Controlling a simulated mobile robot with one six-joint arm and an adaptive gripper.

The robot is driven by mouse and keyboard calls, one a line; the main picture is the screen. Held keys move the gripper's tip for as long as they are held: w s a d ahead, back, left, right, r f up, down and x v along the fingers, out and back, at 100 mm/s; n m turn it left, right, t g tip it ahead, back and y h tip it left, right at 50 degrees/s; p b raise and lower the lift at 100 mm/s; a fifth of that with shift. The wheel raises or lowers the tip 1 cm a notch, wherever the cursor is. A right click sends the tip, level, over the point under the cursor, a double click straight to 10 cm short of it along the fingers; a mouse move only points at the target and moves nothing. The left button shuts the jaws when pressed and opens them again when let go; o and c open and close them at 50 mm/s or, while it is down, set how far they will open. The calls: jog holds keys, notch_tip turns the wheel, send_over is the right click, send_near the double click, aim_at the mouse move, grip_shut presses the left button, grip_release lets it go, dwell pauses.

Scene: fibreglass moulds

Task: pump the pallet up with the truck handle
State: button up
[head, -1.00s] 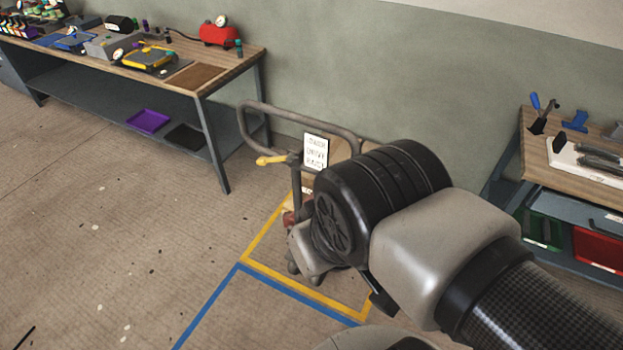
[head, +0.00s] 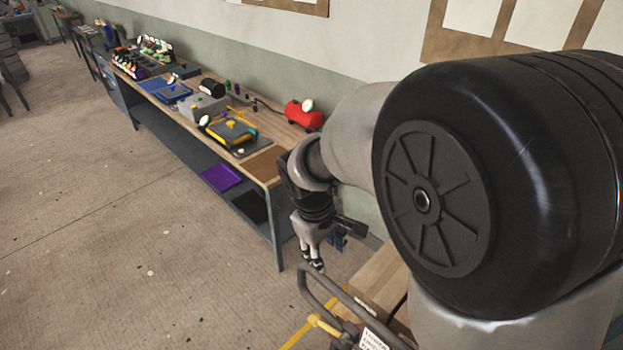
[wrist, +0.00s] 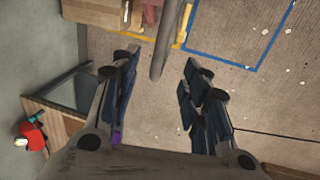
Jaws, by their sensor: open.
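The truck handle (head: 305,287) is a grey tube loop at the bottom of the head view, with a yellow lever (head: 322,325) and a white label (head: 373,342). My gripper (head: 328,254) is open, pointing down just above the loop's far left end. In the wrist view, the handle's grey bar (wrist: 166,45) reaches in between the two open fingertips (wrist: 163,68); I cannot tell whether they touch it. Pale wood (head: 378,277) shows behind the handle and in the wrist view (wrist: 95,12). The pallet itself is not clearly seen; my arm hides much of the truck.
A workbench (head: 264,165) with tools and a red tank (head: 303,115) runs along the wall, close behind my gripper. A purple tray (head: 221,178) lies on its lower shelf. Blue floor tape (wrist: 222,59) shows in the wrist view. The floor at left is clear.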

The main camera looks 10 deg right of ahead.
aim_at(332, 286)
jog(key=f, duration=0.5)
jog(key=d+f+b, duration=0.1)
jog(key=f, duration=0.5)
jog(key=w+d+f+b, duration=0.1)
jog(key=f, duration=0.5)
jog(key=shift+d, duration=0.25)
jog(key=shift+c, duration=0.4)
grip_shut()
